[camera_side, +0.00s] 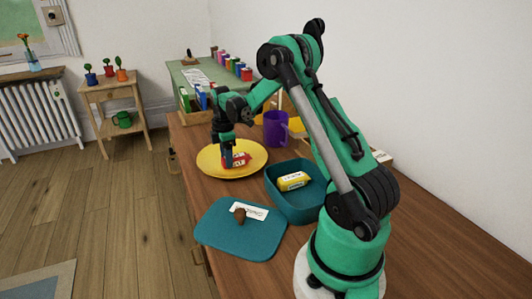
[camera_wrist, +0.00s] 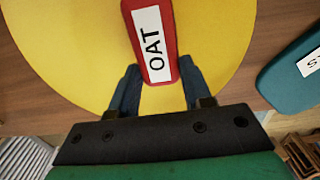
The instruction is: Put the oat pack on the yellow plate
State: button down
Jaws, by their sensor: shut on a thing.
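The oat pack (camera_wrist: 168,22) is red with a white label reading OAT. My gripper (camera_wrist: 158,72) is shut on it, with one blue finger at each side. In the side view my gripper (camera_side: 227,157) points down over the yellow plate (camera_side: 212,163), and the red oat pack (camera_side: 239,160) shows at its fingertips. The plate is round and also fills much of the wrist view (camera_wrist: 60,50). The pack is within the plate's outline, at or just above its surface; I cannot tell if it touches.
A teal open box (camera_side: 296,212) holding a yellow pack (camera_side: 293,181) stands right of the plate. A teal lid (camera_side: 235,235) with a brown lump (camera_side: 240,215) and a label lies in front. A purple mug (camera_side: 276,128) stands behind. The table's left edge is near the plate.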

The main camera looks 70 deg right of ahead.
jog(key=shift+c, duration=1.9)
grip_release()
notch_tip(320, 180, up, 12)
jog(key=a+r+m+t+h, duration=0.1)
jog(key=a+r+m+t, duration=0.25)
jog(key=a, duration=0.85)
jog(key=s+a+f+m+t, duration=0.1)
jog(key=s+a+m+t, duration=0.1)
jog(key=a, duration=0.4)
jog(key=s+a+f+m+t+y, duration=0.1)
jog(key=s+a+f+m, duration=0.1)
jog(key=a, duration=0.4)
jog(key=shift+s+f+m+t, duration=0.3)
jog(key=shift+s+m, duration=0.45)
jog(key=shift+s, duration=0.6)
